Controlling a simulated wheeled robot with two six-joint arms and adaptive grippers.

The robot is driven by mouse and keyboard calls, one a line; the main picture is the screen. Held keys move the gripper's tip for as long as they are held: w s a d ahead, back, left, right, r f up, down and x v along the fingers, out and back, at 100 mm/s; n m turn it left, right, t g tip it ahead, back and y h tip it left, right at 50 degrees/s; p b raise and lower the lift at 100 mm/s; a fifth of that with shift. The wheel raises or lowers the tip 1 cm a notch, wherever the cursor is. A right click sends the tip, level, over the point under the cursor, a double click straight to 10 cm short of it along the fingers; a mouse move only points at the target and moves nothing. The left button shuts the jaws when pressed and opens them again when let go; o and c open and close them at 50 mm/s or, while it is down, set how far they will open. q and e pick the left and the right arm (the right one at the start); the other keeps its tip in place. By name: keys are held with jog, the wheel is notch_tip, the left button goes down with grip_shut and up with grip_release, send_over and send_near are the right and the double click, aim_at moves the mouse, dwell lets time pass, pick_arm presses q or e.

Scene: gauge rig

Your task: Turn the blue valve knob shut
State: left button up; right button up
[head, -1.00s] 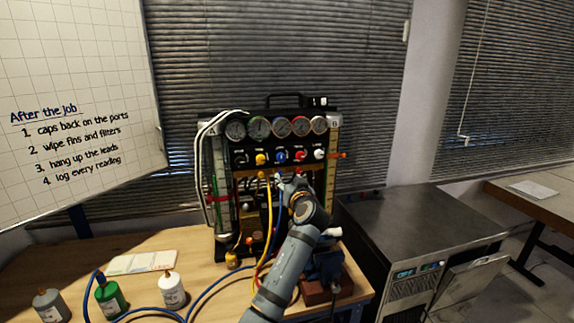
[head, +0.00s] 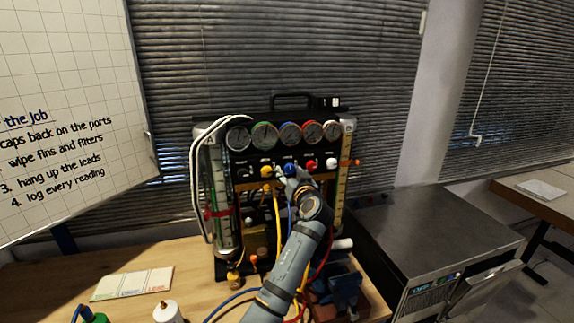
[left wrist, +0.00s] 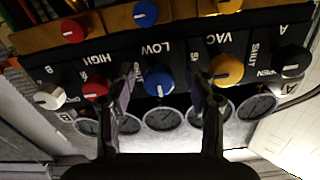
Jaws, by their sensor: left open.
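The blue valve knob (head: 290,169) sits in the row of knobs under the gauges on the black rig. In the left wrist view, which looks upside down, the blue knob (left wrist: 158,81) has a white pointer line aimed toward the gauges, and the word LOW is printed beside it. My left gripper (left wrist: 162,88) is open, with one finger on each side of the knob. Gaps show between the fingers and the knob. In the head view my left gripper (head: 283,173) partly covers the knob's surroundings. My right gripper is not in view.
A yellow knob (left wrist: 226,70) and a red knob (left wrist: 95,88) flank the blue one closely. Another blue knob or cap (left wrist: 145,14) is on the lower strip. Hoses hang below the panel. A metal cabinet (head: 430,240) stands at right.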

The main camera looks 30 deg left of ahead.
pick_arm(q)
jog(key=shift+s+d+r, duration=0.4)
jog(key=shift+d+r, duration=0.1)
jog(key=shift+d, duration=0.3)
jog(key=shift+c, duration=1.4)
jog(key=shift+a, duration=0.1)
jog(key=shift+c, duration=1.1)
jog(key=shift+w+a+f, duration=0.1)
jog(key=shift+a+f, duration=0.05)
jog(key=shift+c, duration=2.5)
grip_shut()
jog(key=m, duration=0.3)
jog(key=shift+m, duration=0.4)
jog(key=m+p, duration=0.1)
jog(key=m, duration=0.3)
jog(key=shift+m, duration=0.3)
jog(key=m+p, duration=0.2)
jog(key=m, duration=0.2)
jog(key=shift+m, duration=0.3)
jog(key=shift+m+p, duration=1.75)
jog(key=shift+m, duration=0.75)
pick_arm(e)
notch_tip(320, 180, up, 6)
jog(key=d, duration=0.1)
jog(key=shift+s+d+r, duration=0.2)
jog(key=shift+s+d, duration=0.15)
